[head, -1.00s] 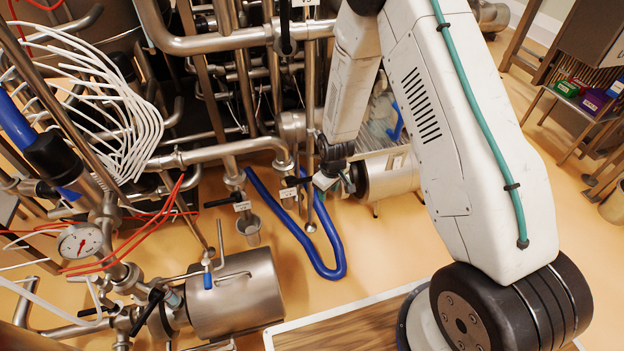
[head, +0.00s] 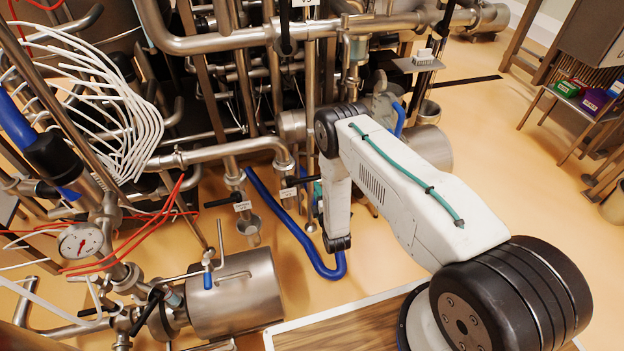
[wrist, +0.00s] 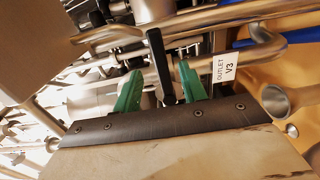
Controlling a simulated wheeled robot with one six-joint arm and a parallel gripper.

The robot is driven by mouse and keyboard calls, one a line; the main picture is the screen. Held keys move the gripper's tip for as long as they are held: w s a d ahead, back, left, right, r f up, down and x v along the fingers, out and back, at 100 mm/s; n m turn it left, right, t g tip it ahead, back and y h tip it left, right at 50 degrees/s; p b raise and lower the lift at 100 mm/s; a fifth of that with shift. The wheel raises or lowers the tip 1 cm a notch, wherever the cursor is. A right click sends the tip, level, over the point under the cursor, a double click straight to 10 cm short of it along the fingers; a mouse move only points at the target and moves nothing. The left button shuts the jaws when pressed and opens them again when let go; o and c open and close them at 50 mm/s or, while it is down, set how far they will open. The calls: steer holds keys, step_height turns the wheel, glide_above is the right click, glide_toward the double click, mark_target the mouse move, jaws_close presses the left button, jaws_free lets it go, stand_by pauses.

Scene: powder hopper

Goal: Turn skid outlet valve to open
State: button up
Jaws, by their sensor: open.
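In the wrist view the black lever (wrist: 160,62) of the outlet valve stands between the two green fingers of my gripper (wrist: 158,72). The gripper is open, with a gap on each side of the lever. A white tag reading OUTLET V3 (wrist: 227,68) hangs just right of the right finger. In the head view a black valve lever (head: 300,181) with a white tag (head: 288,193) shows just left of my forearm. Its tag is too small to read.
Another black lever (head: 220,202) with its own tag (head: 242,206) is left of it. A blue hose (head: 290,225) loops down beside my forearm. A steel tank (head: 235,295) and pressure gauge (head: 80,240) stand at lower left. Open floor (head: 510,150) lies to the right.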

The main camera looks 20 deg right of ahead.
mark_target(313, 180)
steer(key=w, duration=0.7)
steer(key=shift+w, duration=0.25)
jaws_close()
